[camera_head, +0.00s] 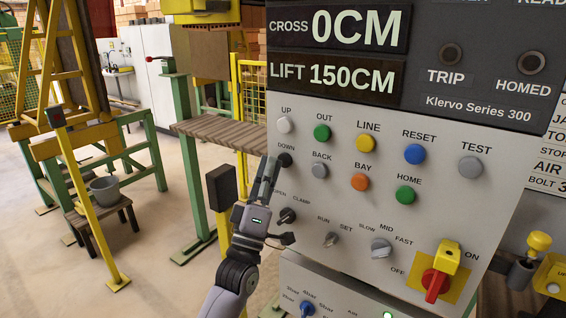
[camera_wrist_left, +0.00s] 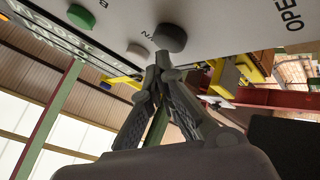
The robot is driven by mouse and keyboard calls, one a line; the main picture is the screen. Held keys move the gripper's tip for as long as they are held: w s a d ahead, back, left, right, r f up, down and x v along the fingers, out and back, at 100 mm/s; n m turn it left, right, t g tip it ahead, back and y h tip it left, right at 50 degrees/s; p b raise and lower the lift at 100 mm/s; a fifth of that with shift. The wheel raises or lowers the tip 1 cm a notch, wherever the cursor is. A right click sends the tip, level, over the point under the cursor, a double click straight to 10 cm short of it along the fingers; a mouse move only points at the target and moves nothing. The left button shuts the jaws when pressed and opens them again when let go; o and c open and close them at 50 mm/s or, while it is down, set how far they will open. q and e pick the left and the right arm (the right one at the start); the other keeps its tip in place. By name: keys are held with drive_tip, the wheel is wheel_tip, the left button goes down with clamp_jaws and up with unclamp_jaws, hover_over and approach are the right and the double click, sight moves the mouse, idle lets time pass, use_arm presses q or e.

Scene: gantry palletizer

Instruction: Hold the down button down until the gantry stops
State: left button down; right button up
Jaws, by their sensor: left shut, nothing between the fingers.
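The black down button (camera_head: 285,159) is on the left of the grey control panel (camera_head: 330,205), under the white up button (camera_head: 285,125). My left gripper (camera_head: 271,160) is shut and empty, its fingertips at the left edge of the down button. In the left wrist view the closed fingertips (camera_wrist_left: 163,62) are right by the dark round button (camera_wrist_left: 170,38); I cannot tell whether they press it. The display reads CROSS 0CM (camera_head: 337,27) and LIFT 150CM (camera_head: 335,77). My right gripper is not in view.
Close by are the open/clamp switch (camera_head: 287,216), the grey back button (camera_head: 320,170) and the green out button (camera_head: 322,132). A red and yellow on/off switch (camera_head: 437,277) is at lower right. Yellow and green frames and a bucket (camera_head: 104,189) stand behind at left.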

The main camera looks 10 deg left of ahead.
use_arm(q)
drive_tip(key=shift+w+d, duration=0.15)
drive_tip(key=shift+w, duration=0.35)
idle(0.8)
idle(2.0)
drive_tip(key=shift+s, duration=0.1)
idle(1.4)
drive_tip(key=shift+s+a, duration=0.25)
drive_tip(key=shift+s, duration=0.45)
drive_tip(key=shift+s+a+p, duration=0.3)
drive_tip(key=shift+s, duration=0.5)
drive_tip(key=shift+s+a+p, duration=0.3)
drive_tip(key=shift+s+p, duration=0.05)
drive_tip(key=shift+s, duration=0.4)
drive_tip(key=shift+s+a+p, duration=0.3)
drive_tip(key=shift+s, duration=0.5)
